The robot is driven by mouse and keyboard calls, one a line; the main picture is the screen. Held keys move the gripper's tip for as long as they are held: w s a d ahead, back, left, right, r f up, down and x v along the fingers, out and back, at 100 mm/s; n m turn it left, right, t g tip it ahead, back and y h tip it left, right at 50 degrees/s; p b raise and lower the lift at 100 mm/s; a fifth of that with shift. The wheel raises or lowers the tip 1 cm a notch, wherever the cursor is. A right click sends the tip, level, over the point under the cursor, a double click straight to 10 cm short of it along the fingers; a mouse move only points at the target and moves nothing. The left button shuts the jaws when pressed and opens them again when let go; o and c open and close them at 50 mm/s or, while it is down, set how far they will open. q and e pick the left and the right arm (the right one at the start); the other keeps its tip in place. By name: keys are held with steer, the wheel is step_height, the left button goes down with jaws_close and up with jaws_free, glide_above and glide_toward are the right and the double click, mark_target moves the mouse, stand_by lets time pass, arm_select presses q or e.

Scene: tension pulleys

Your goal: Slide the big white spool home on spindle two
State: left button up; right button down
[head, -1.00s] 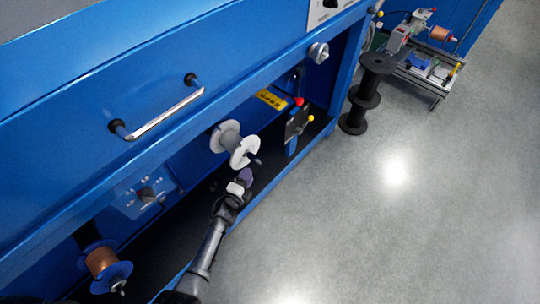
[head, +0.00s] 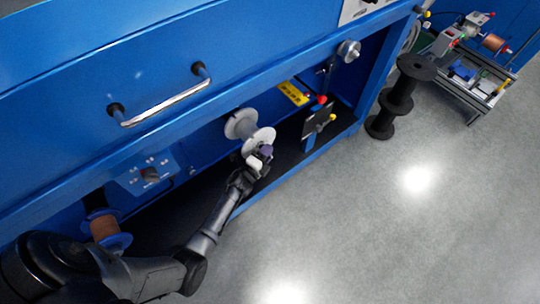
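The big white spool (head: 240,124) sits inside the blue machine's open bay, right of the middle of its back wall. Its two flanges and pale core show, with the axis pointing out of the bay and down to the right. My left gripper (head: 261,157) is at the lower edge of the spool's front flange and overlaps it in the picture. I cannot tell whether it touches the flange or whether its fingers are open or shut. The gripper hides the tip of spindle two. My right gripper is not in view.
A blue-flanged copper spool (head: 105,228) is at lower left, partly behind my arm. A handle (head: 165,103) juts out above. Black spools (head: 397,96) stand on the open floor.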

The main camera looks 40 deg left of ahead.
arm_select(q)
steer(key=shift+w+a, duration=0.15)
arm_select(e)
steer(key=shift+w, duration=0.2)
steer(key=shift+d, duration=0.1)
arm_select(q)
steer(key=shift+w+a, duration=0.15)
steer(key=shift+a, duration=0.55)
steer(key=shift+w+a, duration=0.1)
steer(key=shift+a, duration=0.55)
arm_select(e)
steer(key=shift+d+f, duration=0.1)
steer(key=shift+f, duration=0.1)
arm_select(q)
steer(key=shift+a+b, duration=0.15)
steer(key=shift+b, duration=0.15)
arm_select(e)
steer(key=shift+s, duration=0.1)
arm_select(q)
steer(key=shift+s+d, duration=0.2)
steer(key=shift+d, duration=0.8)
steer(key=d, duration=0.2)
steer(key=shift+s+d+p, duration=0.3)
steer(key=shift+s+d, duration=0.05)
steer(key=shift+d, duration=0.05)
steer(key=d, duration=0.3)
steer(key=shift+s, duration=0.3)
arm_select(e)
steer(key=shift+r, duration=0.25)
